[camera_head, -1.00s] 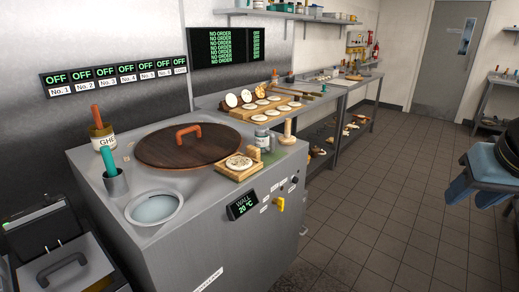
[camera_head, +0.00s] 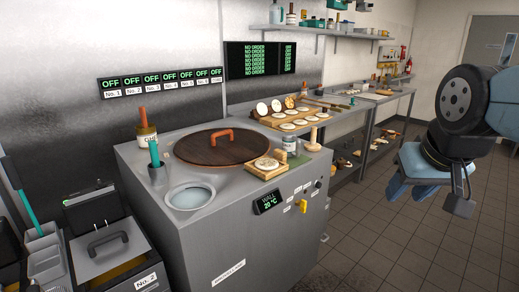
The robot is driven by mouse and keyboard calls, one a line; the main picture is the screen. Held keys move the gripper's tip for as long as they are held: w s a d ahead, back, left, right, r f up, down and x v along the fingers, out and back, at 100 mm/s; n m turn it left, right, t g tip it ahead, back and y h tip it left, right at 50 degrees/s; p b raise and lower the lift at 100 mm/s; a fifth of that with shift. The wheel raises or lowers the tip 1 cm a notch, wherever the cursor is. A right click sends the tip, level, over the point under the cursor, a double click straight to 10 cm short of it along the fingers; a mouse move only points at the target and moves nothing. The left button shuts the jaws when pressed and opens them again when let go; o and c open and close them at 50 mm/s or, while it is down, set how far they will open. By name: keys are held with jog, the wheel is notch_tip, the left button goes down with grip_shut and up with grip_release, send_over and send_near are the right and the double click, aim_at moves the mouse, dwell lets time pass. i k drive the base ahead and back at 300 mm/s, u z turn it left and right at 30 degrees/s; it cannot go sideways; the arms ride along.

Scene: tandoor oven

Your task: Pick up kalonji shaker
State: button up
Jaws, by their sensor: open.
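A small jar (camera_head: 289,144) with a pale label and grey lid stands on the oven top (camera_head: 232,190), near its right back corner. It may be the kalonji shaker, but its label is too small to read. My gripper (camera_head: 409,190) is at the right of the picture, well apart from the jar, over the floor and in front of the oven's right side. Its blue fingers point down and are open, with nothing seen between them.
Beside the jar are a wooden board (camera_head: 256,174) with a round piece, a pale wooden stamp (camera_head: 313,138) and a green block. A round wooden lid (camera_head: 216,150) covers much of the oven top. A ghee jar (camera_head: 146,138) stands left. A counter (camera_head: 340,125) with dough rounds runs behind.

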aim_at(289, 141)
jog(key=u, duration=0.9)
jog(key=i, duration=1.05)
